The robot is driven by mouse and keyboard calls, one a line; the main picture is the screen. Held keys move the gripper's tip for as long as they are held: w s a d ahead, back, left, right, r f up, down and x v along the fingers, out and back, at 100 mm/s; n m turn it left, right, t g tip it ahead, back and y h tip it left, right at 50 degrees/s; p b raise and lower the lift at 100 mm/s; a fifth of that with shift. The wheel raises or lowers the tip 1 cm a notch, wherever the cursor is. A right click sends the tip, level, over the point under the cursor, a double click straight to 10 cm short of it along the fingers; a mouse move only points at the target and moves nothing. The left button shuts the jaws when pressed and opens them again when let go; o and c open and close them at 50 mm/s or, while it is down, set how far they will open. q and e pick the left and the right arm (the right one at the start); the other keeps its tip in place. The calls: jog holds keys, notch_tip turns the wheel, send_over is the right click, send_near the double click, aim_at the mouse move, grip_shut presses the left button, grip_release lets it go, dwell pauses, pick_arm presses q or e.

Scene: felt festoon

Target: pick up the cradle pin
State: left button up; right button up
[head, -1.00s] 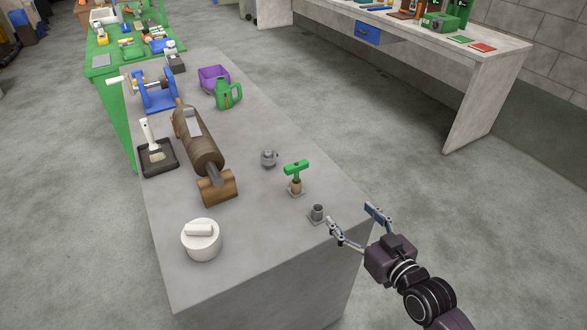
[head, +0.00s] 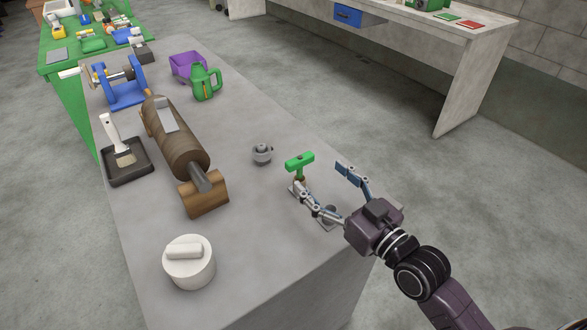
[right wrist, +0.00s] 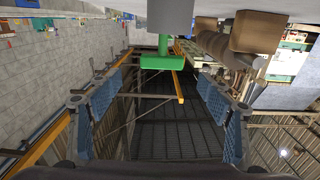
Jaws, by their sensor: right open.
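The cradle pin (head: 300,163) has a green T-shaped handle and stands upright near the right edge of the grey table. Its lower part is mostly hidden behind a finger of my right gripper in the head view. My right gripper (head: 320,178) is open and empty, just to the right of the pin, one fingertip close to its base. In the right wrist view the green handle of the pin (right wrist: 163,62) shows beyond and between the open fingers (right wrist: 160,82). I cannot tell whether a finger touches it. My left gripper is not in view.
A small grey fitting (head: 262,153) stands left of the pin. A brown roller (head: 178,140) rests in a wooden cradle (head: 204,195). A white lidded pot (head: 189,264) stands at the front. The table middle is clear.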

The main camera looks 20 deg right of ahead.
aim_at(303, 164)
jog(key=shift+w+a+f, duration=0.1)
jog(key=shift+w+f, duration=0.2)
jog(key=shift+f, duration=0.1)
jog(key=shift+w+a+r, duration=0.15)
jog(key=shift+w+a, duration=0.1)
jog(key=shift+w, duration=0.45)
jog(key=p+x, duration=0.1)
jog(key=x, duration=0.5)
jog(key=shift+a, duration=0.15)
jog(key=c, duration=1.3)
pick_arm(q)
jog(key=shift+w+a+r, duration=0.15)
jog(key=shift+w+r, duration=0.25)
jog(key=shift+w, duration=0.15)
